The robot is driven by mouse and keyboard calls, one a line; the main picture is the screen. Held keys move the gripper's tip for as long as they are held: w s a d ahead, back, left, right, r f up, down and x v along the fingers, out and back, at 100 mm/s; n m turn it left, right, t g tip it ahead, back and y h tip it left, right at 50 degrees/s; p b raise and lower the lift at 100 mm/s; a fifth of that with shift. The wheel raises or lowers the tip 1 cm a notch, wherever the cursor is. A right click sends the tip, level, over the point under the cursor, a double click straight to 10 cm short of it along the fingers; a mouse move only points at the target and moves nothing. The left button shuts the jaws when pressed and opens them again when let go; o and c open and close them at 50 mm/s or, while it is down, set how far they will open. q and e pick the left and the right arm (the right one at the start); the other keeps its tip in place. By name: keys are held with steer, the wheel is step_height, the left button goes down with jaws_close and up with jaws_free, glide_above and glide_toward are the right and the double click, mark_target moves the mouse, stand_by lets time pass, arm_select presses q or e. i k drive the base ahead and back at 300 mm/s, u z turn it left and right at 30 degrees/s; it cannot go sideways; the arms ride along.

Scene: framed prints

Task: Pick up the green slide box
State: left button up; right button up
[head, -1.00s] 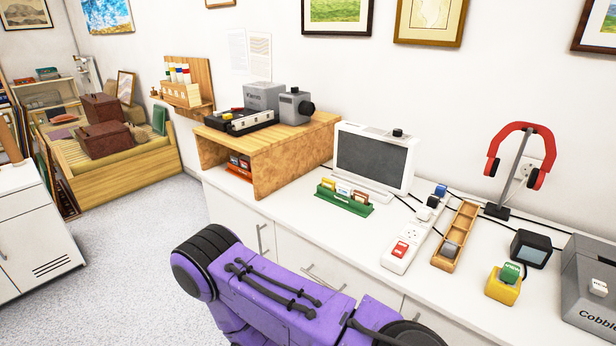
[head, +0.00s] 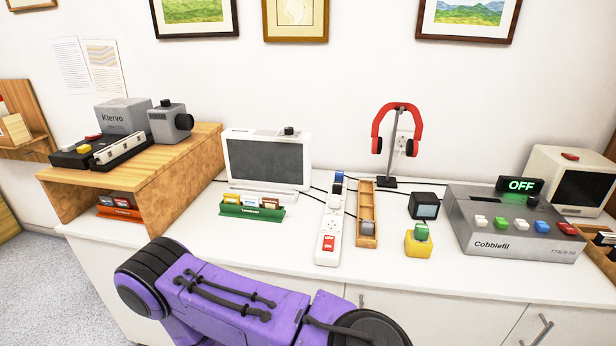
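A low green box (head: 252,211) with white lettering on its front stands on the white counter, in front of the white-framed screen. Several slide-like pieces in white, yellow and brown stand upright in it. It is the green slide box as far as I can tell. A purple and black link of mine crosses the bottom of the view, nearer than the counter. Neither of my grippers is in view.
A wooden shelf (head: 150,178) stands left of the green box, with a red-orange holder (head: 120,214) inside. To the right are a white power strip (head: 329,238), a narrow wooden tray (head: 366,241), a yellow block (head: 418,245) and a grey machine (head: 470,225) with an OFF sign.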

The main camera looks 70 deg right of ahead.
mark_target(276, 217)
steer(key=z, duration=2.4)
